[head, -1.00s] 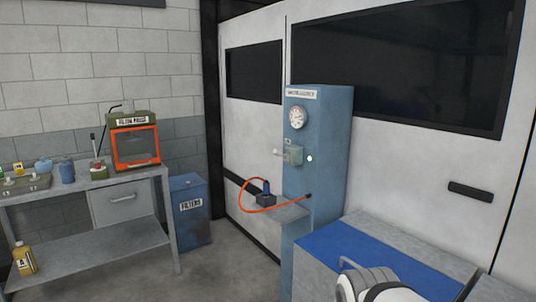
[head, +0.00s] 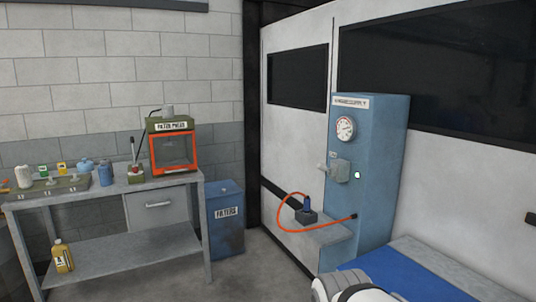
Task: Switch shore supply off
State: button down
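The blue supply cabinet (head: 375,185) stands against the white wall panels in the head view. Its top label is hard to read but looks like a supply name. A round gauge (head: 345,129) sits on its front face. Below the gauge is a grey switch box (head: 339,171) with a small lever or handle (head: 322,167) sticking out to the left. A small light (head: 357,175) glows pale green on the cabinet's side. An orange cable (head: 281,214) loops from the cabinet to a dark plug and socket (head: 306,214) on a grey shelf. My gripper is not visible; only part of my white arm shows at the bottom.
A grey workbench (head: 115,258) with a filter press (head: 173,149), bottles and a tray stands at the left. A blue filters bin (head: 226,218) stands beside it. A blue-topped bench (head: 385,282) is at the lower right. The floor between is clear.

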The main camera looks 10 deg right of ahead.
aim_at(320, 166)
jog(key=u, duration=0.45)
jog(key=i, duration=1.25)
jog(key=z, duration=0.4)
jog(key=i, duration=0.75)
jog(key=z, duration=0.6)
jog(key=k, duration=0.95)
jog(key=z, duration=0.2)
jog(key=i, duration=0.95)
jog(key=u, duration=0.1)
